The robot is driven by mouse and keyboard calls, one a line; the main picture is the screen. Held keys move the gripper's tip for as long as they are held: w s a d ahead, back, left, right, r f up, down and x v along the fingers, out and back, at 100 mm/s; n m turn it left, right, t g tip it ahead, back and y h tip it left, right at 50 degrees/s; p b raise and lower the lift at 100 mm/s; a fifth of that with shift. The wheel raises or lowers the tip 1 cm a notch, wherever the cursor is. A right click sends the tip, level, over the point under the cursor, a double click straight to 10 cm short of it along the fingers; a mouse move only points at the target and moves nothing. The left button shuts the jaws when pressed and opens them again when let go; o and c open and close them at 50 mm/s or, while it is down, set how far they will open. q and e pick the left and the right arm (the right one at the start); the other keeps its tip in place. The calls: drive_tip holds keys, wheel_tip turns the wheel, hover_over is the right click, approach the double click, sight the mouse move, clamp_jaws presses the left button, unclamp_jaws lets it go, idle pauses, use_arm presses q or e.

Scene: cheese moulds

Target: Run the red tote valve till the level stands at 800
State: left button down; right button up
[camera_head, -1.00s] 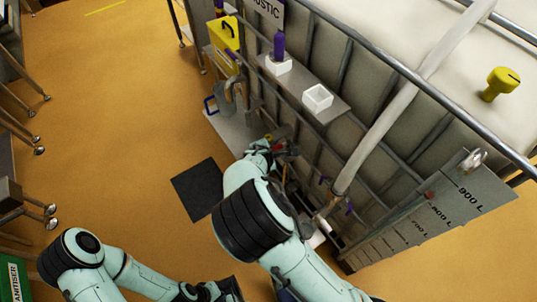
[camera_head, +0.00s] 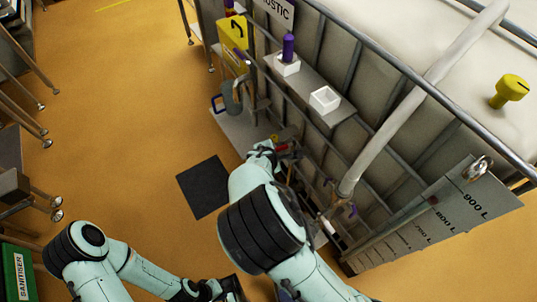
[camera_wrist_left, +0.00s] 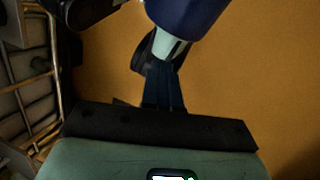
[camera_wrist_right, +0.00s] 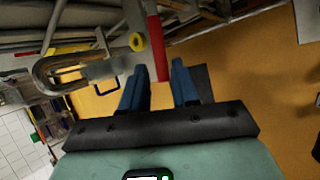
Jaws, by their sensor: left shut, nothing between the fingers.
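The red valve handle (camera_wrist_right: 157,48) stands between and just beyond the fingertips of my right gripper (camera_wrist_right: 157,82), whose blue fingers are apart. In the head view the red handle (camera_head: 282,147) is a small patch by the tote's cage, and my right arm hides most of that gripper. The level board (camera_head: 440,218) on the tote (camera_head: 400,150) is marked 700, 800 and 900 L. A small red marker (camera_head: 433,200) shows near the 800 L mark; its exact reading is unclear. My left gripper (camera_wrist_left: 166,88) is shut and empty, low over the floor.
A pale hose (camera_head: 410,100) runs down the tote's side. A yellow container (camera_head: 232,35) stands beyond. A dark mat (camera_head: 204,187) lies on open floor. Metal tables line the left.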

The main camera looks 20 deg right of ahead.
drive_tip(key=p+v, duration=0.2)
drive_tip(key=v, duration=0.8)
drive_tip(key=shift+s, duration=0.1)
